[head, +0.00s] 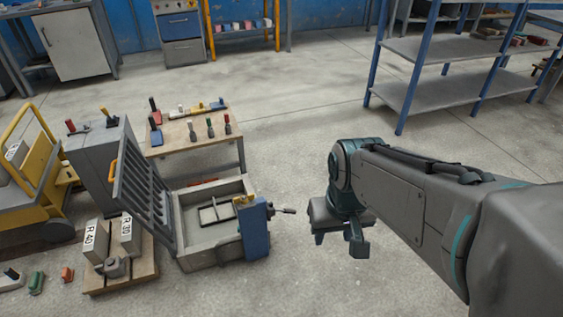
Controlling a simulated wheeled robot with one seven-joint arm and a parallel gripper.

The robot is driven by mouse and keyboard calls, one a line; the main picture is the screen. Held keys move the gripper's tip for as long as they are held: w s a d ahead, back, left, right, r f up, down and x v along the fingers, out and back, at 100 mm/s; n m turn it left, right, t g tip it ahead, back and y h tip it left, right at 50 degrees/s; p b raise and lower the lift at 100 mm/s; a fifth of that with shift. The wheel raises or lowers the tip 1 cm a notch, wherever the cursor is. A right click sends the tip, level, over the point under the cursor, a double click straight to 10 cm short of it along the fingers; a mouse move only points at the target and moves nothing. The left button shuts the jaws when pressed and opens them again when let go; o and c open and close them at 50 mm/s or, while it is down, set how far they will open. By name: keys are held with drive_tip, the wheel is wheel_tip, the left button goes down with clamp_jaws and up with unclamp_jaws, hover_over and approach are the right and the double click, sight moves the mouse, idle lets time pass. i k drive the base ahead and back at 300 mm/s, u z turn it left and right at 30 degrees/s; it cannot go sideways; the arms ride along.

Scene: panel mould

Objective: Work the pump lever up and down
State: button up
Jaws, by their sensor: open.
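A short grey lever with a dark end (287,211) sticks out to the right from a blue unit (256,230), which I take for the pump. The unit is fixed to the right side of a grey open mould box (205,259). A small yellow part (243,199) sits at the unit's top. My gripper (339,243) hangs to the right of the lever, apart from it, with its fingers spread and nothing seen between them.
The mould's slatted lid (143,200) stands raised on the left. Blocks on a pallet (125,275), a grey cabinet (95,160), a tool bench (190,150) and a yellow cart (30,165) crowd the left. A blue-legged shelf (440,92) stands behind. Floor between is clear.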

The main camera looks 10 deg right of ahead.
sight(287, 210)
drive_tip(key=u, duration=0.4)
drive_tip(key=i, duration=0.95)
drive_tip(key=z, duration=0.05)
